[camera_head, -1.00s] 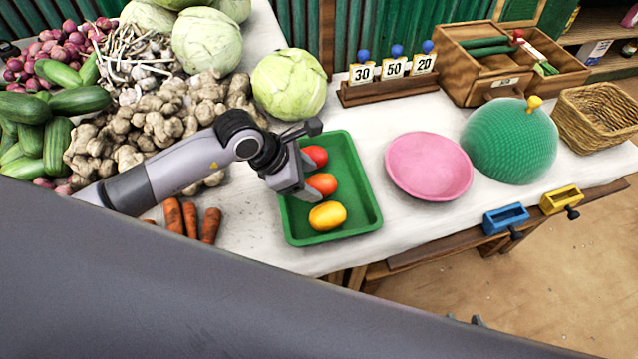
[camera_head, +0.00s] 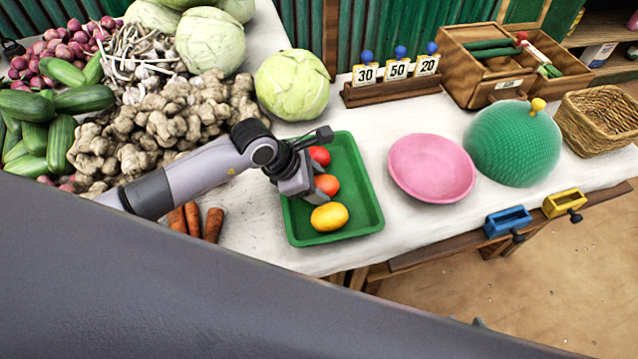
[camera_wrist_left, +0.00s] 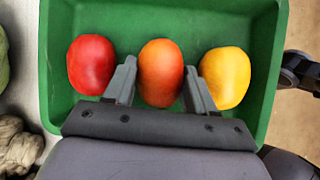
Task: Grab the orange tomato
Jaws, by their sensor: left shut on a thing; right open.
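The orange tomato (camera_head: 327,184) lies in the middle of a row of three in the green tray (camera_head: 361,210). The red tomato (camera_head: 320,156) is behind it and the yellow tomato (camera_head: 329,217) is in front. My left gripper (camera_head: 316,186) is down in the tray and shut on the orange tomato. The left wrist view shows the orange tomato (camera_wrist_left: 161,72) between the two fingers, with the red one (camera_wrist_left: 91,64) on the left and the yellow one (camera_wrist_left: 225,77) on the right. My right gripper is not in view.
Ginger, carrots (camera_head: 213,224) and cabbages (camera_head: 291,84) lie left of and behind the tray. A pink bowl (camera_head: 432,167) and a green dome (camera_head: 514,143) stand to its right. A number-card rack (camera_head: 392,92) is behind. White cloth is clear between tray and bowl.

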